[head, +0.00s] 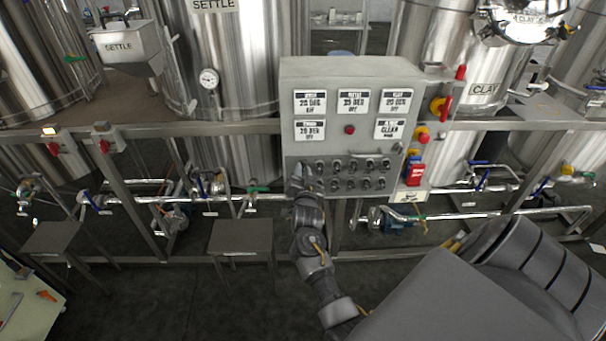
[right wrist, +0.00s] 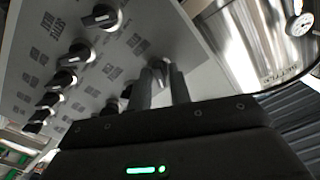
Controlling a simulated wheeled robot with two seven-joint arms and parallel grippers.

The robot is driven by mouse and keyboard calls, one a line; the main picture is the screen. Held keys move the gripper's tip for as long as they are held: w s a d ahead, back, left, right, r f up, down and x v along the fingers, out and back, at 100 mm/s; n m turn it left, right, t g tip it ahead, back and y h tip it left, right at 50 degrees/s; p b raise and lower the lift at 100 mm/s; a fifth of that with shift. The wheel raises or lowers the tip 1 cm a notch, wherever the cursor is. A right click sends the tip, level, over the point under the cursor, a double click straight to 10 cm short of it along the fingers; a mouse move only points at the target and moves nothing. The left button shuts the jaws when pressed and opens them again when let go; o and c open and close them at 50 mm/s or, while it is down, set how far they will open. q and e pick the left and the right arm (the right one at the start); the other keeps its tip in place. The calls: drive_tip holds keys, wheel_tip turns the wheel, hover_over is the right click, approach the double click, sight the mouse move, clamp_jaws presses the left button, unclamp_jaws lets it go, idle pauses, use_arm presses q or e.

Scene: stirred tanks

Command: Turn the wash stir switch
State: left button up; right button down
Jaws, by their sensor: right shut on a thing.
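The grey control panel (head: 346,130) carries two rows of small black rotary switches (head: 352,174) below its display plates. My right gripper (head: 301,171) is at the left end of these rows. In the right wrist view its two fingers (right wrist: 160,84) are shut on a switch knob (right wrist: 158,68), close to the panel face. The fingers partly hide this knob and its label, so I cannot read whether it is the wash stir switch. Several other black knobs (right wrist: 75,53) show to the left in that view. My left gripper is not in view.
A red button (head: 350,129) sits mid-panel. Red and yellow switches (head: 440,106) stand at its right edge. Steel tanks (head: 228,80) rise behind a grey frame rail (head: 230,127). Pipes and valves run below. A small grey table (head: 241,236) stands left of my right arm.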

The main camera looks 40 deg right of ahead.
idle(0.6)
drive_tip(key=c, duration=1.5)
unclamp_jaws()
